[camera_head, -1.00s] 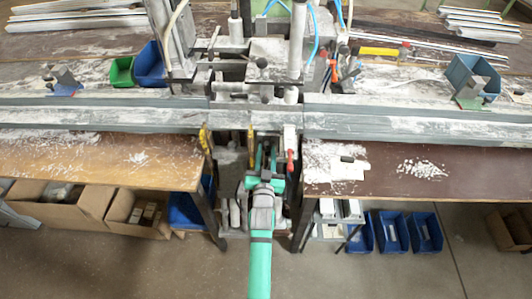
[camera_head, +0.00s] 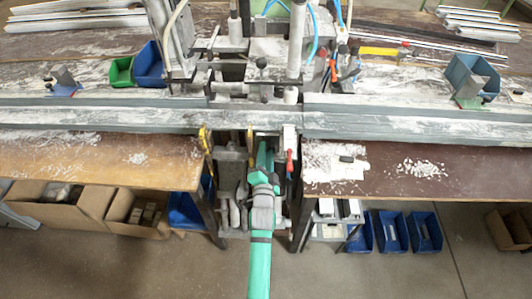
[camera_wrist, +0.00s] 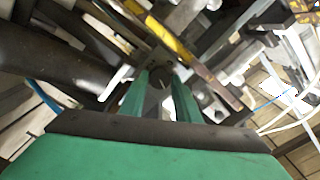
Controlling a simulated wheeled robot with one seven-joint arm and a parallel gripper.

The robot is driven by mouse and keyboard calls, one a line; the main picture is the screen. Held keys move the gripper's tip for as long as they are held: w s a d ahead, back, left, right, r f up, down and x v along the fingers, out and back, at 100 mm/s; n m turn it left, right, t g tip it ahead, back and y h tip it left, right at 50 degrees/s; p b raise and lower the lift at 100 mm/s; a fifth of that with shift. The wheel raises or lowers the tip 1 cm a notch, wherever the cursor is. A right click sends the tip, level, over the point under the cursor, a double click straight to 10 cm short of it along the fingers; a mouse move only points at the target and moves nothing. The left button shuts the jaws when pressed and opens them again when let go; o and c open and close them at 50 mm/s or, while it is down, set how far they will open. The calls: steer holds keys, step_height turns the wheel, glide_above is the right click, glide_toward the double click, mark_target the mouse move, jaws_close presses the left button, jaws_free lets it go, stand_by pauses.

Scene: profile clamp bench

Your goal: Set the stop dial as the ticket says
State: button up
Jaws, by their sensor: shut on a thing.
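My gripper (camera_head: 263,150) reaches up under the front edge of the clamp bench, between the two table halves. In the wrist view, the two green fingers of my gripper (camera_wrist: 161,88) stand on either side of a small dark round knob (camera_wrist: 160,76), which appears to be the stop dial. The fingers are closed on it. I cannot read any marks on the dial, and in the head view it is hidden by my gripper. I cannot make out a ticket in either view.
Yellow-handled (camera_head: 205,140) and red-handled (camera_head: 290,160) parts hang close on either side of my gripper. The long grey profile rail (camera_head: 400,125) crosses just beyond it. Table legs (camera_head: 303,225) flank my arm. Blue bins (camera_head: 390,232) stand below right. Open floor lies in front.

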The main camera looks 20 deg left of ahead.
steer(key=shift+f+m, duration=0.1)
steer(key=shift+m, duration=0.6)
steer(key=o, duration=1)
steer(key=shift+o, duration=0.2)
steer(key=v, duration=1.1)
